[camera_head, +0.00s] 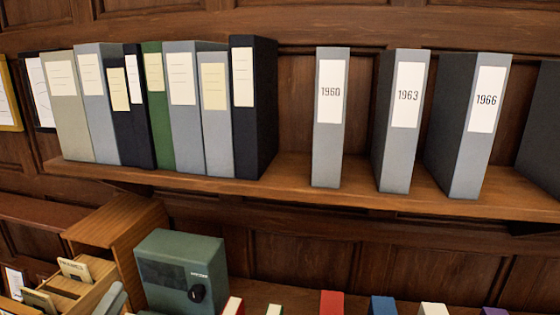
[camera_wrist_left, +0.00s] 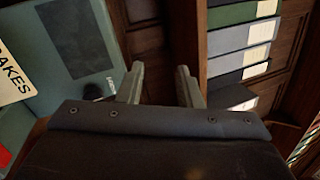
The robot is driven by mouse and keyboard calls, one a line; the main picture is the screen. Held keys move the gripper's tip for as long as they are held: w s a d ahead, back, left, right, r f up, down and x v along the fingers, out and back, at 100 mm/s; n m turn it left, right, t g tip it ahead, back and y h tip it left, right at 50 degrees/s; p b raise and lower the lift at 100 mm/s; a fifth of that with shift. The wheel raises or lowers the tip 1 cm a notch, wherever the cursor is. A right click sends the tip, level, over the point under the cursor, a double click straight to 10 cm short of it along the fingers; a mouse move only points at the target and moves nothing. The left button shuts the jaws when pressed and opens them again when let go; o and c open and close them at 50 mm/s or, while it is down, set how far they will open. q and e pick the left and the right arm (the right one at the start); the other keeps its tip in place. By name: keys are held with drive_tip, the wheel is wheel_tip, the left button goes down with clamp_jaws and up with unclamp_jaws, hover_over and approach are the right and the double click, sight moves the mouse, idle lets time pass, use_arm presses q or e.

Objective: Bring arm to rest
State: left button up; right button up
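My left gripper (camera_wrist_left: 159,78) shows in the left wrist view with its two grey fingers apart and nothing between them. Wood panelling lies beyond the gap. In the head view, a small grey-green piece at the lower left edge may be part of my left arm; I cannot tell the fingers there. My right gripper is in neither view.
A green box (camera_head: 178,268) with a black knob stands below the binder shelf (camera_head: 270,188). Binders marked 1960 (camera_head: 329,118), 1963 (camera_head: 402,120) and 1966 (camera_head: 470,125) stand apart on it. A wooden card tray (camera_head: 120,236) is left of the box.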

use_arm(q)
drive_tip(key=s+a+f+n+g+y, duration=0.5)
drive_tip(key=s+f+n+g+y, duration=0.3)
drive_tip(key=f+n, duration=0.6)
drive_tip(key=s+d+f+n+g+h, duration=0.1)
drive_tip(key=s+d+f+n+g, duration=0.15)
drive_tip(key=s, duration=0.45)
drive_tip(key=s+d+f+n+g+h, duration=0.1)
drive_tip(key=s+d+f+n+g, duration=0.1)
drive_tip(key=s+f+n+g, duration=0.3)
drive_tip(key=s+d+f+n+g, duration=0.1)
drive_tip(key=s+d+n+g, duration=0.15)
drive_tip(key=s, duration=0.55)
wheel_tip(320, 180, down, 29)
drive_tip(key=a+b, duration=0.2)
drive_tip(key=b, duration=0.3)
drive_tip(key=s+f+g+b, duration=0.1)
drive_tip(key=s+f+b, duration=0.1)
drive_tip(key=s+f, duration=0.5)
drive_tip(key=s+d+f+h+b, duration=0.1)
drive_tip(key=s+f, duration=0.6)
drive_tip(key=f, duration=0.7)
drive_tip(key=shift+s+d+g+b, duration=0.25)
drive_tip(key=shift+s+g+b, duration=0.15)
drive_tip(key=shift+b, duration=0.5)
